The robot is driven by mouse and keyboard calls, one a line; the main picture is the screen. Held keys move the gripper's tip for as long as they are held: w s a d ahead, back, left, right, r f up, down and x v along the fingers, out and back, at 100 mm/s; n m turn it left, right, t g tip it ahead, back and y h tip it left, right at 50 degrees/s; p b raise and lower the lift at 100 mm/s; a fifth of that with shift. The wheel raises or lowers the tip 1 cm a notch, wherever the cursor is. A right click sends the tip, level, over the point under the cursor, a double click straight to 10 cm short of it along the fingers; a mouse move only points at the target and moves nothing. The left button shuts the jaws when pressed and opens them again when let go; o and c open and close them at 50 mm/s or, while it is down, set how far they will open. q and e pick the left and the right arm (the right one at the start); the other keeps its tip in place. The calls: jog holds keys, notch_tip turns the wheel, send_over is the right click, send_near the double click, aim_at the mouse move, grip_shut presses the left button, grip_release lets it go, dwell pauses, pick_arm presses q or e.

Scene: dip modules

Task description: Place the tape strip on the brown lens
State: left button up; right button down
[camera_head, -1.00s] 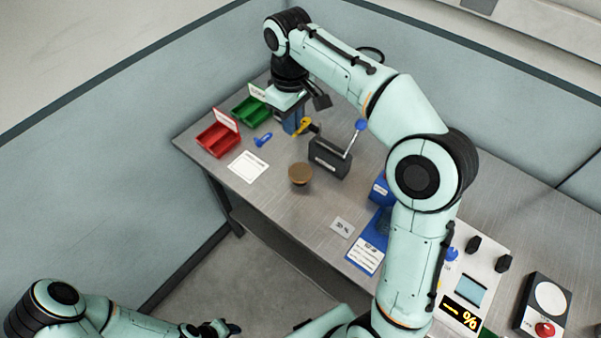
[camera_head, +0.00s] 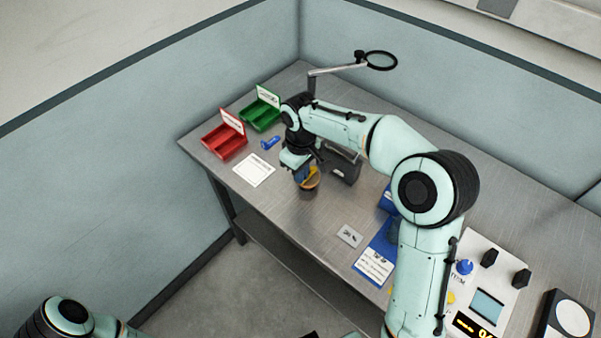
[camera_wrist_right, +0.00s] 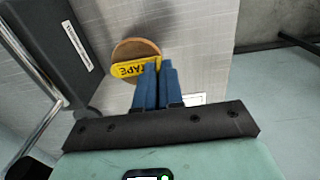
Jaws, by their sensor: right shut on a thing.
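The brown lens (camera_head: 309,186) is a round disc on the metal table, partly covered by my right gripper. It also shows in the right wrist view (camera_wrist_right: 136,46). The yellow tape strip (camera_wrist_right: 130,68), marked "TAPE", is at the blue fingertips of my right gripper (camera_wrist_right: 158,66), which is shut on it. In the wrist view the strip overlaps the near part of the lens; I cannot tell whether it touches. In the head view the strip (camera_head: 312,173) shows just over the lens. My left gripper is out of the head view; only part of that arm shows at the lower left.
A dark box (camera_head: 342,165) stands close beside the lens. A red bin (camera_head: 224,143), a green bin (camera_head: 260,113), a blue piece (camera_head: 270,143) and a white card (camera_head: 254,170) lie to the left. A magnifier (camera_head: 381,60) stands behind.

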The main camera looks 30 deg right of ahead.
jog(key=shift+f, duration=0.2)
jog(key=c, duration=1.3)
grip_release()
jog(key=shift+o, duration=0.2)
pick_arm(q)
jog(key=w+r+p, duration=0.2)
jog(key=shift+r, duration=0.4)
pick_arm(e)
notch_tip(320, 180, up, 12)
jog(key=shift+r, duration=0.15)
